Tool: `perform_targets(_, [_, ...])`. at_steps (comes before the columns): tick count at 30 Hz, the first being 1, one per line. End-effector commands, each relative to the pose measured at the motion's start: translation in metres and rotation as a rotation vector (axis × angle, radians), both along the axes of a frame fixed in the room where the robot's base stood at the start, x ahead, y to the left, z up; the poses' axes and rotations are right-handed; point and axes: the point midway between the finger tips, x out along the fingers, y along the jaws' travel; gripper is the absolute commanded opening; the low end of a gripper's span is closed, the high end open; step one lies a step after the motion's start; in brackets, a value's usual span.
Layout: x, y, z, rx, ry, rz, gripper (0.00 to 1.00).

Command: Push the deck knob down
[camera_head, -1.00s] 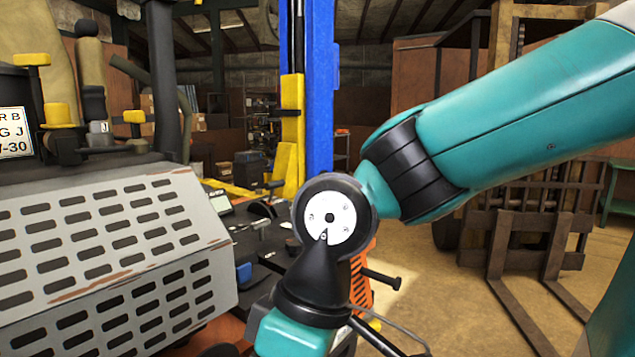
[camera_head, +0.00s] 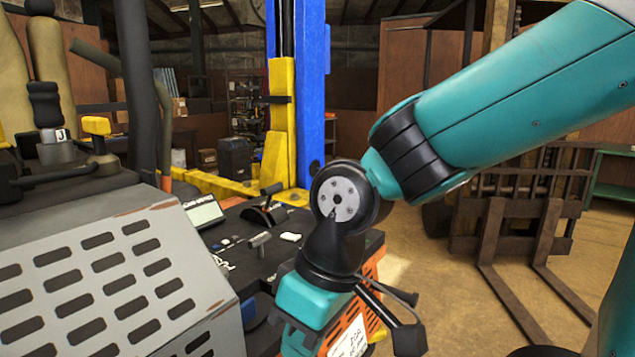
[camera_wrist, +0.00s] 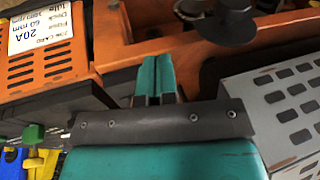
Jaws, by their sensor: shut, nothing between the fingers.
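My gripper (camera_wrist: 156,62) shows in the wrist view as two teal fingers lying together, with nothing between them. It is over the orange mower body (camera_wrist: 150,22). A dark round knob-like part (camera_wrist: 191,8) is at the top edge of the wrist view, above and right of the fingertips. A larger dark round part (camera_wrist: 224,44) is right of them. Neither appears touched. I cannot tell which, if either, is the deck knob. In the head view my wrist hangs beside the black control panel (camera_head: 240,262), which has a T-shaped lever (camera_head: 259,240); the fingertips are hidden there.
The grey slotted cover (camera_head: 130,270) stands left of my arm. A labelled orange panel (camera_wrist: 45,45) is at the wrist view's left. A blue lift post (camera_head: 312,100) rises behind. Forklift tines (camera_head: 500,250) stand at right, with some bare floor nearby.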

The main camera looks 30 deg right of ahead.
Motion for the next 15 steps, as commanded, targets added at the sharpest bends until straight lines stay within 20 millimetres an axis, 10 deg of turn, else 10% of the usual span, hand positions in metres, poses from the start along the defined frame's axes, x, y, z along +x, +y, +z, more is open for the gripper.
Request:
perform_targets(8, [0.095,-0.099,0.049,-0.213,-0.073,-0.219,0.00])
perform_targets(15, [0.180,-0.152,0.076,-0.350,-0.105,0.134,0.00])
